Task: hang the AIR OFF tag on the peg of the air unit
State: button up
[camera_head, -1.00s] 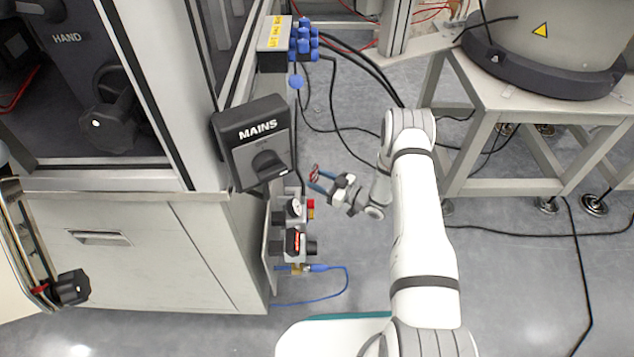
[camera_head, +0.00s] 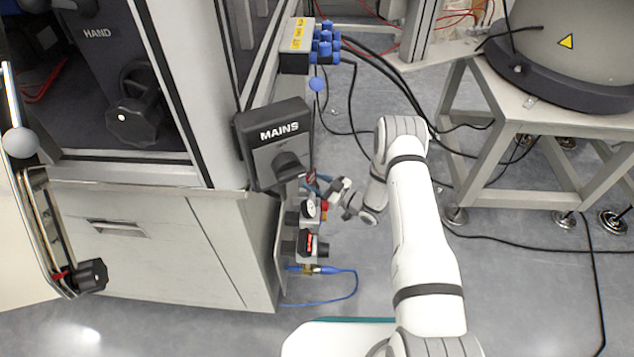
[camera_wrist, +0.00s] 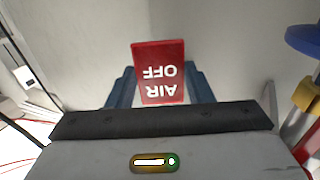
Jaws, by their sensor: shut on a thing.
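The red AIR OFF tag (camera_wrist: 160,72) is between the blue fingers of my gripper (camera_wrist: 160,88) in the wrist view, its lettering upside down. My gripper (camera_head: 314,183) is shut on the tag. In the head view it is beside the air unit (camera_head: 308,228), just above the gauge and right of the MAINS switch. The air unit has a round gauge, a red part, a dark knob and a blue hose. The tag is mostly hidden in the head view. I cannot make out the peg.
The MAINS switch box (camera_head: 275,143) juts out from the cabinet (camera_head: 190,250) close to my gripper. Blue connectors (camera_head: 325,45) sit above. A blue hose (camera_head: 345,285) loops below. A white stand (camera_head: 540,115) is at right.

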jog(key=shift+a, duration=0.6)
jog(key=shift+a+f+b, duration=0.5)
jog(key=shift+a+b, duration=0.1)
jog(key=shift+a, duration=0.1)
jog(key=shift+a, duration=0.15)
